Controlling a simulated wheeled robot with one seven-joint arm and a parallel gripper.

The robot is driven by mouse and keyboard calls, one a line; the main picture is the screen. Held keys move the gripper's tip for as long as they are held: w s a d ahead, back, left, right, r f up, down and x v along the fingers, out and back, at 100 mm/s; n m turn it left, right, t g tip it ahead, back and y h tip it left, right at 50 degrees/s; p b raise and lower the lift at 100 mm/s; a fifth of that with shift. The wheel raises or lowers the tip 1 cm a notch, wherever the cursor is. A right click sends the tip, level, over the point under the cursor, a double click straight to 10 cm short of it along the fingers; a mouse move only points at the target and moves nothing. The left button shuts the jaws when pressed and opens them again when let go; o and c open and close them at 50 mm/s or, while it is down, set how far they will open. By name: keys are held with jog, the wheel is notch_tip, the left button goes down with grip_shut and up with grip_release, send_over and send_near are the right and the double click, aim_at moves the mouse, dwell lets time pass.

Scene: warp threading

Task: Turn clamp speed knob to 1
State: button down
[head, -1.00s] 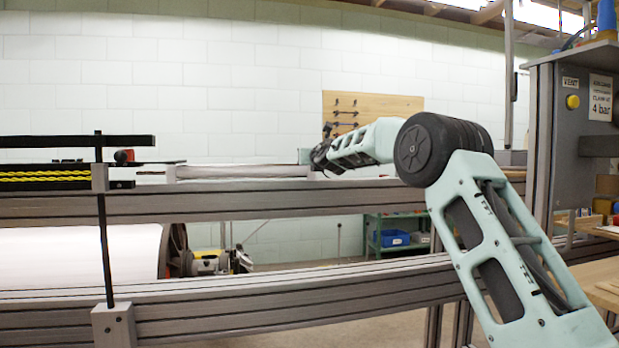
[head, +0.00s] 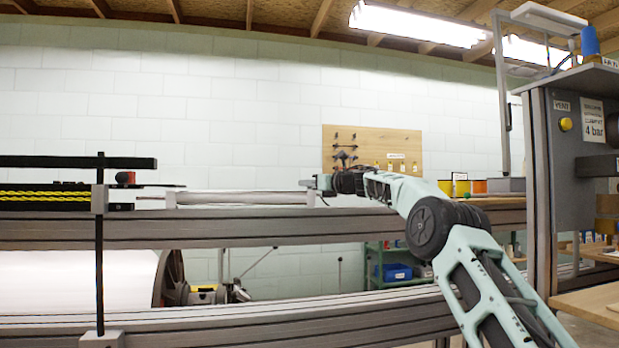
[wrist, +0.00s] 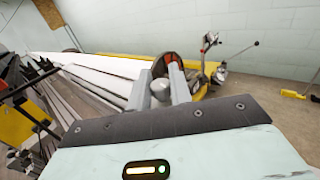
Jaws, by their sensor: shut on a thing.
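My gripper (wrist: 162,85) is shut on a small grey rounded piece (wrist: 160,92), which sits between its two pale fingers in the wrist view. I cannot tell for sure whether this piece is the clamp speed knob; no marking or number on it is readable. In the head view my gripper (head: 318,184) is small and far off, just above the upper rail at the right end of a long pale bar (head: 240,198). What it holds is not clear there.
The upper rail (head: 250,232) and lower rail (head: 250,325) run across in front. A white roll (head: 75,280) lies between them at the left. A wooden tool board (head: 372,150) hangs on the back wall. Yellow and orange bins (head: 470,187) stand right of my forearm.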

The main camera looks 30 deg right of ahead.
jog(key=shift+r+n+g+y+p, duration=0.2)
jog(key=shift+n+g+y+p, duration=0.7)
jog(key=shift+p, duration=1.65)
jog(key=shift+r+n+g+y+p, duration=0.25)
jog(key=shift+n+y+p, duration=0.75)
jog(key=shift+p, duration=1.55)
jog(key=shift+f+g+y+p, duration=0.1)
jog(key=shift+g+y+p, duration=0.15)
jog(key=shift+y+p, duration=0.4)
jog(key=p, duration=0.2)
jog(key=shift+f+n+g+y+p, duration=0.15)
jog(key=shift+n+g+y+p, duration=0.15)
jog(key=shift+g+y+p, duration=0.1)
jog(key=shift+f+y+p, duration=0.25)
jog(key=shift+p, duration=0.35)
jog(key=c, duration=1.3)
grip_release()
jog(key=shift+a, duration=0.1)
